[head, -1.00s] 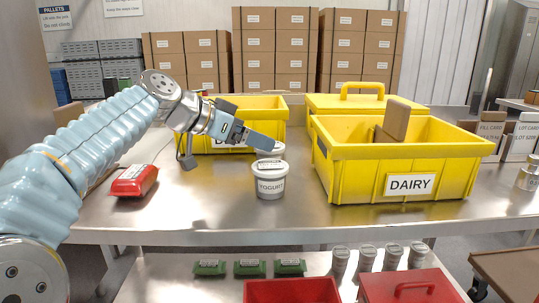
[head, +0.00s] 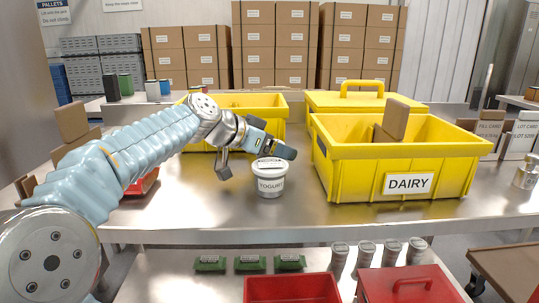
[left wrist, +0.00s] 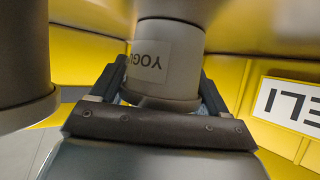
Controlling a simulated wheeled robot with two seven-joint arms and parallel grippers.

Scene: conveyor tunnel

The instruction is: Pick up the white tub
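A white tub labelled YOGURT (head: 269,182) stands upright on the steel table, left of the DAIRY bin. My left gripper (head: 284,151) is just behind and above its lid in the head view. In the left wrist view, a tub with a YOGURT label (left wrist: 160,65) lies between the spread fingers of my left gripper (left wrist: 165,90); I cannot tell whether they touch it. A second tub seen earlier behind the front one is now hidden by the gripper. Another cylinder, seemingly a tub (left wrist: 22,62), stands at the left in the left wrist view. My right gripper is out of view.
A red package (head: 143,184) is partly hidden. Table front left of the tub is clear.

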